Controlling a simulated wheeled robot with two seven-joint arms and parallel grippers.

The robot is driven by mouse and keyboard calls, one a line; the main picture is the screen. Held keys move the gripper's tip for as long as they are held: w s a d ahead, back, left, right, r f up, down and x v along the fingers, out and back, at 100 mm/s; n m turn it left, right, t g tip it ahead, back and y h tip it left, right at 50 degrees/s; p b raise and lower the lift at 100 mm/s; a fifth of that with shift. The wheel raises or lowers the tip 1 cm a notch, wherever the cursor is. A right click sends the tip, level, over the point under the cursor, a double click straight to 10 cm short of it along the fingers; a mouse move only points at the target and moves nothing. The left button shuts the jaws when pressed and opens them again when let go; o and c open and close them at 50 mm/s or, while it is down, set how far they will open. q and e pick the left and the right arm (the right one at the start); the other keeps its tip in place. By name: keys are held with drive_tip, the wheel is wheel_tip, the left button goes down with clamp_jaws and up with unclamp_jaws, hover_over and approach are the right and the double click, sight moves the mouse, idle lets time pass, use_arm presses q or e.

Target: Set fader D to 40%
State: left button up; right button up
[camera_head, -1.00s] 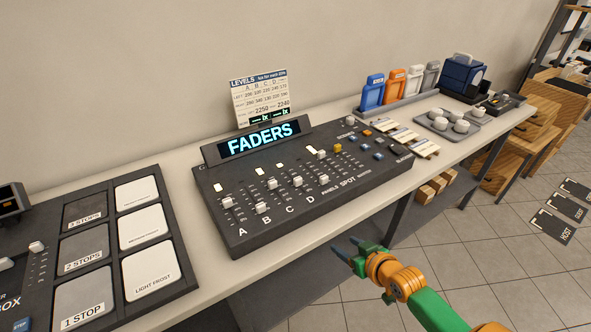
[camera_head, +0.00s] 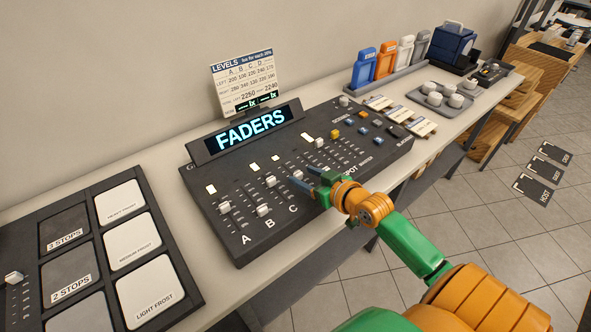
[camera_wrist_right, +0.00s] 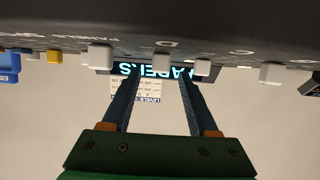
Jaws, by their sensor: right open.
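The dark fader console (camera_head: 228,232) stands on the long table, with white slider caps above labels A, B and C. Cap A (camera_head: 225,208) and cap B (camera_head: 263,210) sit nearer the front than cap C (camera_head: 270,182). Fader D's cap (camera_head: 297,175) shows at my right gripper's fingertips; the gripper hides its label in the head view. My right gripper (camera_head: 303,176) is open and empty over the console. In the right wrist view, D's cap (camera_wrist_right: 162,58) shows between and beyond the fingertips (camera_wrist_right: 160,74); contact is not visible. My left gripper is not in view.
A lit FADERS display (camera_head: 250,129) and a LEVELS card (camera_head: 243,82) stand behind the faders. Neighbouring caps (camera_wrist_right: 203,67) and (camera_wrist_right: 100,57) flank D closely. A frost-swatch panel (camera_head: 180,290) lies left; colored holders (camera_head: 386,62) and a cup tray (camera_head: 430,101) stand right.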

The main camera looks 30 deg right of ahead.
sight(299, 174)
drive_tip(key=shift+x, duration=1.95)
drive_tip(key=shift+s, duration=0.25)
drive_tip(key=shift+c, duration=1)
clamp_jaws()
